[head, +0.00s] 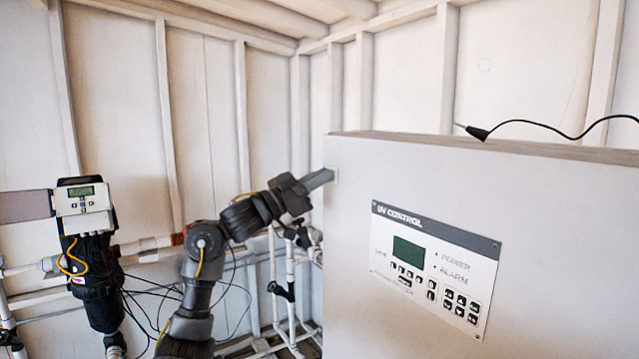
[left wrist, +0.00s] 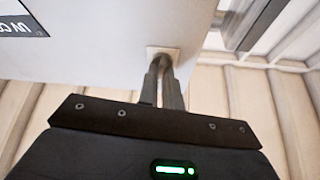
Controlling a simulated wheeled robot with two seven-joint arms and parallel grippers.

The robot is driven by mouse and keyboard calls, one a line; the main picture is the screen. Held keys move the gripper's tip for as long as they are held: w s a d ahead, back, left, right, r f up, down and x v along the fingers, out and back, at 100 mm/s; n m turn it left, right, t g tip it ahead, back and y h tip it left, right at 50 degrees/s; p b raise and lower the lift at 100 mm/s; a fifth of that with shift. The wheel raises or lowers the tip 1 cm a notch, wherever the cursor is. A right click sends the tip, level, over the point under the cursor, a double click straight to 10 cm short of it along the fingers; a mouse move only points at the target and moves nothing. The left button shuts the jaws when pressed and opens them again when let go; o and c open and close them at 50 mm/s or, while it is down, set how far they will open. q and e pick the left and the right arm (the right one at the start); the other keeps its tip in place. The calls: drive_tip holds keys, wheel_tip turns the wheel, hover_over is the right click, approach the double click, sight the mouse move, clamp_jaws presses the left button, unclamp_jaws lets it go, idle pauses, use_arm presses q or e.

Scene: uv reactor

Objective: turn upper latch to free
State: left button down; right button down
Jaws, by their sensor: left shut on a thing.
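The upper latch (left wrist: 152,50) shows as a small pale plate on the upper left edge of the grey control cabinet (head: 440,160). In the head view only a sliver of the latch (head: 335,174) shows beside my fingertips. My left gripper (head: 325,178) reaches the cabinet's edge from the left. In the left wrist view its two fingers (left wrist: 162,72) are close together at the latch, shut on it. The fingers hide much of the latch, so I cannot tell its exact turn. My right gripper is not in view.
The cabinet's front carries a UV control panel (head: 434,262) with a screen and buttons. A black cable (head: 560,130) lies along its top. A meter with a display (head: 84,205) and pipes (head: 290,275) stand left along the wooden wall.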

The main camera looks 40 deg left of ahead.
use_arm(q)
drive_tip(key=shift+a+r+m+g+h+p, duration=0.1)
drive_tip(key=shift+m+g+h+p, duration=0.7)
drive_tip(key=shift+m, duration=2.35)
drive_tip(key=shift+d+f+m+g+h+b, duration=0.1)
drive_tip(key=shift+m+g+h+b, duration=0.2)
drive_tip(key=shift+m+g, duration=2.05)
drive_tip(key=shift+a+r+m+g+h+p, duration=0.1)
drive_tip(key=shift+m+g+h+p, duration=0.4)
drive_tip(key=shift+m, duration=3.4)
drive_tip(key=c, duration=1.6)
unclamp_jaws()
